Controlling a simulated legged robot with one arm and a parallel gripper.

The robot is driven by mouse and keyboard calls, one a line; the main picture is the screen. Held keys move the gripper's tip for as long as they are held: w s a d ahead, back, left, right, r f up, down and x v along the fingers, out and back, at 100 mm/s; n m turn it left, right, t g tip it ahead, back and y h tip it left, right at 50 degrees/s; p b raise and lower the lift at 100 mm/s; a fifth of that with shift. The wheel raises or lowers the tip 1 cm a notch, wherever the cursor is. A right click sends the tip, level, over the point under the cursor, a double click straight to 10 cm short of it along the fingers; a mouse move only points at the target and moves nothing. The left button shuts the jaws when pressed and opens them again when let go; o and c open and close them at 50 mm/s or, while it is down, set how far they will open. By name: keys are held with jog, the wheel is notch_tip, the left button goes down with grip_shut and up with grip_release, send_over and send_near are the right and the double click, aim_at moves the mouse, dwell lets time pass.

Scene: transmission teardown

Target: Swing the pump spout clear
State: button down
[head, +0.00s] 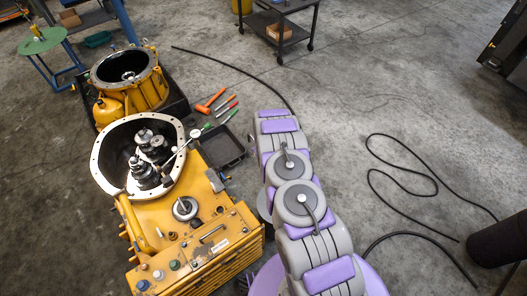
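A yellow transmission housing (170,222) stands at lower left, its open round flange (104,150) facing up with dark gear shafts (145,165) inside. A thin rod with a pale round head (196,135) slants across the flange's right rim; I cannot tell whether this is the pump spout. A round metal fitting (185,208) sits on top of the yellow housing. My grey and purple arm reaches up the picture just right of the housing. My gripper's fingers cannot be made out, and no contact with the housing or rod shows.
A second yellow housing (147,90) stands behind in a dark tray. A black tray (222,147) and orange-handled tools (210,101) lie right of the flange. A black cable (405,165) loops over open floor at right. A dark cart (280,22) stands at the back.

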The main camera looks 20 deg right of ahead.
jog(key=shift+w+d+r, duration=0.1)
jog(key=shift+w+r, duration=0.05)
jog(key=shift+w, duration=0.05)
jog(key=c, duration=1.1)
grip_release()
jog(key=shift+s, duration=0.1)
jog(key=shift+s+r, duration=0.3)
jog(key=shift+r, duration=0.35)
jog(key=p+v, duration=0.3)
jog(key=v, duration=1.2)
jog(key=shift+r, duration=0.3)
jog(key=shift+s, duration=0.1)
